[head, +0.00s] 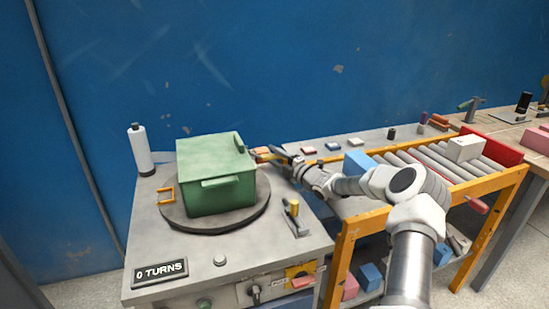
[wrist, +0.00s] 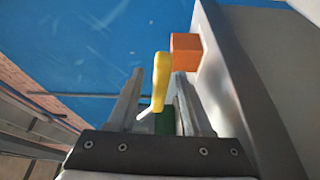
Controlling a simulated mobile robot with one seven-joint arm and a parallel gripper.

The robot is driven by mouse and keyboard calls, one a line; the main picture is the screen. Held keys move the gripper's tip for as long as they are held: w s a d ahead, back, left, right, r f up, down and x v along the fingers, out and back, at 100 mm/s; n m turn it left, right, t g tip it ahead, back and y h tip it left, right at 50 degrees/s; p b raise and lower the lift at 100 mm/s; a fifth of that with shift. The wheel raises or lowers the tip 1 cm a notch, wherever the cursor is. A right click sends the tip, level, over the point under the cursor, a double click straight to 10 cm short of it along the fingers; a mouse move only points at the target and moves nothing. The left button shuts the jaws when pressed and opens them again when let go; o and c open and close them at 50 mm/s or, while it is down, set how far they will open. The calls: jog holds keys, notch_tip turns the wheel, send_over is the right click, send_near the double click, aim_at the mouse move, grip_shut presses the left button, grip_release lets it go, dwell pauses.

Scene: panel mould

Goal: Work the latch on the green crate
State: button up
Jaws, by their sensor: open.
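A small green patch (wrist: 165,122) shows below the bar. I cannot tell whether the bar is the latch; no other latch is clear.
A yellow-handled clamp (head: 293,214) stands right of the turntable. A white bottle (head: 140,150) is at the back left, and a "0 TURNS" sign (head: 160,272) at the front. An orange-framed roller conveyor (head: 420,170) lies right. An orange block (wrist: 186,52) is near my right finger.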

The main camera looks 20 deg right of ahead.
grip_shut()
dwell(1.4)
